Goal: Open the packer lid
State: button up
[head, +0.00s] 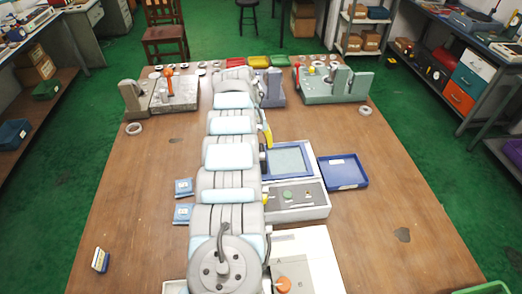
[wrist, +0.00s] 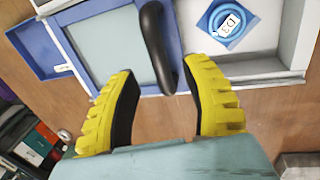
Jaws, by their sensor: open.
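The packer (head: 322,205) stands right of my arm in the head view, and my arm hides its left part. Its lid has a blue frame around a pale window (head: 287,160); the window (wrist: 108,38) also fills the upper left of the wrist view. The lid looks shut. A black curved handle (wrist: 154,45) crosses the lid's right side in the wrist view. My gripper (wrist: 162,72) is open, with yellow fingers either side of the handle's lower end. I cannot tell whether they touch it. In the head view my gripper is mostly hidden.
A blue square packet (wrist: 210,32) marked D3 lies in a white recess beside the lid. A blue tray (head: 351,183) sits right of the packer. Two blue packets (head: 183,188) lie left of my arm. Fixtures stand at the table's far end; the front right is clear.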

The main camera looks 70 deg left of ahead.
notch_tip(320, 180, up, 8)
jog(key=s, duration=0.1)
jog(key=shift+s+a, duration=0.25)
jog(key=shift+f, duration=0.1)
dwell(0.3)
